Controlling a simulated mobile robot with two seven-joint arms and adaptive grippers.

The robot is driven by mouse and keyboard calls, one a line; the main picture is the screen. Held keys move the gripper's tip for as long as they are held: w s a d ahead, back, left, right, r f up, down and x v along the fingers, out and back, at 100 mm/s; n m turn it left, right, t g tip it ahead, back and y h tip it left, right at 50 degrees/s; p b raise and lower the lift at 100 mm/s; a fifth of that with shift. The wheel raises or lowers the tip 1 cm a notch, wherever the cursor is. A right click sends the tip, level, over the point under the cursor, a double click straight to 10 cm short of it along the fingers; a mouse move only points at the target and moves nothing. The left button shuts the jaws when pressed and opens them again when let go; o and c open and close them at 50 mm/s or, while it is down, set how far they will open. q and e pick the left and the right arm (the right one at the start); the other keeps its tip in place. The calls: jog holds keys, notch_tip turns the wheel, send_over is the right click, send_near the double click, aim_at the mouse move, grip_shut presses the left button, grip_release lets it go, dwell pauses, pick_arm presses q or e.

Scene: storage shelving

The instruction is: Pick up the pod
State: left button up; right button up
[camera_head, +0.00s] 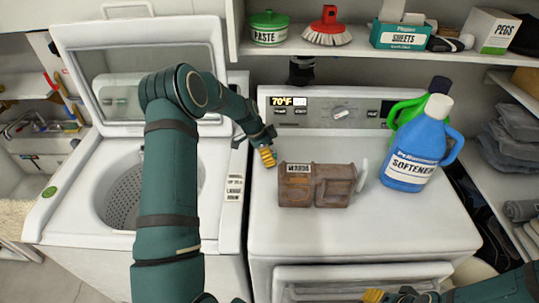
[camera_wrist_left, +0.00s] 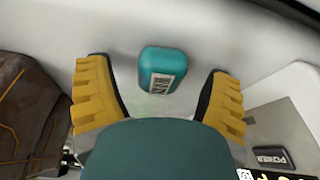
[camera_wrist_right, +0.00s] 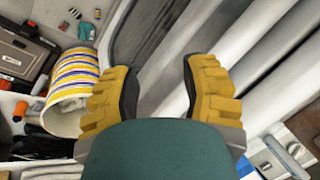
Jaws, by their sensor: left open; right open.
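The pod (camera_wrist_left: 155,59) is a small teal rounded block with a white label. In the left wrist view it lies on the white surface between the fingertips of my left gripper, with space on both sides. In the head view I cannot make the pod out; my left gripper (camera_head: 267,157) seems to cover it. That gripper is open and empty, pointing down over the back left of the white machine top (camera_head: 330,228). My right gripper (camera_head: 375,296) is open and empty, low in front of the machine.
A brown caddy (camera_head: 328,190) stands just right of my left gripper. A blue softener bottle (camera_head: 412,155) and a green bottle (camera_head: 399,112) stand farther right. The control panel (camera_head: 345,112) rises behind. An open-lidded washer (camera_head: 120,195) is at left. The machine top's front is clear.

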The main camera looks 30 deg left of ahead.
pick_arm(q)
jog(key=c, duration=1.1)
jog(key=shift+o, duration=0.2)
